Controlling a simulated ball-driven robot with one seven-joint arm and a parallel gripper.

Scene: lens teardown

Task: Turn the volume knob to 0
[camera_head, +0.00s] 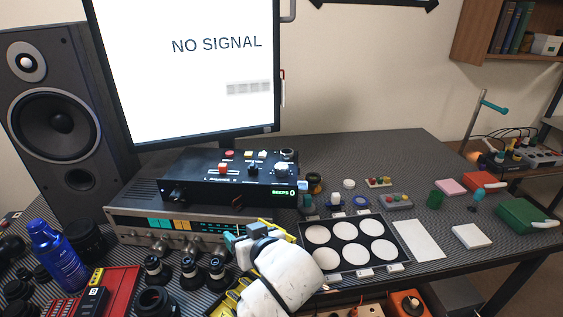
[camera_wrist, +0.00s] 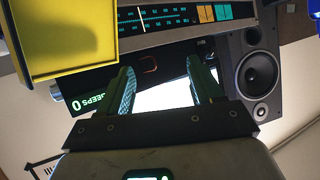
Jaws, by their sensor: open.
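A silver-faced receiver (camera_head: 125,228) with a lit tuning dial (camera_head: 222,227) and several front knobs (camera_head: 160,247) stands on the desk. On it sits a black box (camera_head: 185,190) with knobs and buttons on top and a green display reading "BEEPS 0" (camera_head: 284,192). I cannot tell which knob is the volume knob. My gripper (camera_head: 236,238) is in front of the receiver's right part, hiding some of its face. In the wrist view my gripper (camera_wrist: 165,85) is open, with nothing between its fingers. The receiver dial (camera_wrist: 165,14) and display (camera_wrist: 90,101) show there upside down.
A monitor (camera_head: 190,100) reading "NO SIGNAL" and a speaker (camera_head: 50,130) stand behind. Lens parts (camera_head: 188,270), a blue bottle (camera_head: 55,260) and a red tray (camera_head: 120,285) crowd the front left. A tray of white discs (camera_head: 345,255) lies right of my arm.

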